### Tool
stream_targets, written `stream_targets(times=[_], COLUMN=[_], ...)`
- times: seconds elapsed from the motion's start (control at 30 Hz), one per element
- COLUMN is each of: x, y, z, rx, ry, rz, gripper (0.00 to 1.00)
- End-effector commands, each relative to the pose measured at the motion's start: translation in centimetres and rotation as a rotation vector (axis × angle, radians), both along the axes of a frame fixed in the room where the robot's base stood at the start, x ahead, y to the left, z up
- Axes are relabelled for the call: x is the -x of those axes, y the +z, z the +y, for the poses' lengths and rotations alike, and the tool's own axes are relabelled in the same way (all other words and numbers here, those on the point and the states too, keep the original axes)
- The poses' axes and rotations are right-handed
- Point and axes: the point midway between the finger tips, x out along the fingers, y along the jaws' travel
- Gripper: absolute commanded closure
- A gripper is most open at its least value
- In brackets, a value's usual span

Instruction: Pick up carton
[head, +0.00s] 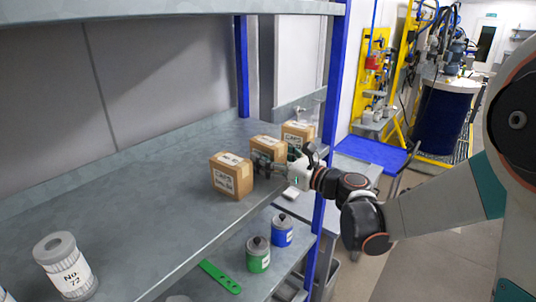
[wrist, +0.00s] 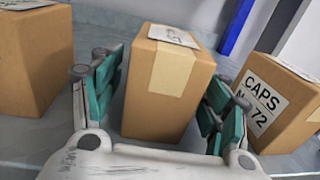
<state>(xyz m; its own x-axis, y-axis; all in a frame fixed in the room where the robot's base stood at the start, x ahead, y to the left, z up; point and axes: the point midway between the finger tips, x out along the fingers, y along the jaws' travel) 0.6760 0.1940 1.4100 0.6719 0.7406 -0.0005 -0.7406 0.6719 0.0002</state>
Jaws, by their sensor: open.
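Three brown cartons with white labels stand in a row on the grey shelf: a near one (head: 231,178), a middle one (head: 267,145) and a far one (head: 298,130). My gripper (head: 270,163) reaches in from the right at the middle carton and partly covers it. In the wrist view the middle carton (wrist: 168,95) stands upright between my open green fingers (wrist: 162,100), one finger on each side. Whether either finger touches it is unclear. Another carton (wrist: 35,62) stands to the left, and one labelled CAPS (wrist: 288,110) stands to the right.
A blue shelf post (head: 328,130) rises just beyond my gripper. A white labelled roll (head: 64,266) stands at the shelf's near left. Below are a green can (head: 258,258), a blue can (head: 282,230) and a green strip (head: 220,277).

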Motion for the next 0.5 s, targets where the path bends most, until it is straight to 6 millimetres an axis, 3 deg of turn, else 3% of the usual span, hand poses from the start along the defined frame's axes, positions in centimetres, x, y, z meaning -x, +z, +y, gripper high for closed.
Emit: stream_targets(times=[0.3, 0.5], x=[-0.64, -0.63], y=[-0.01, -0.01], z=[0.73, 0.71], rx=[0.0, 0.0], ry=[0.0, 0.0], rz=[0.0, 0.0], gripper=[0.33, 0.78])
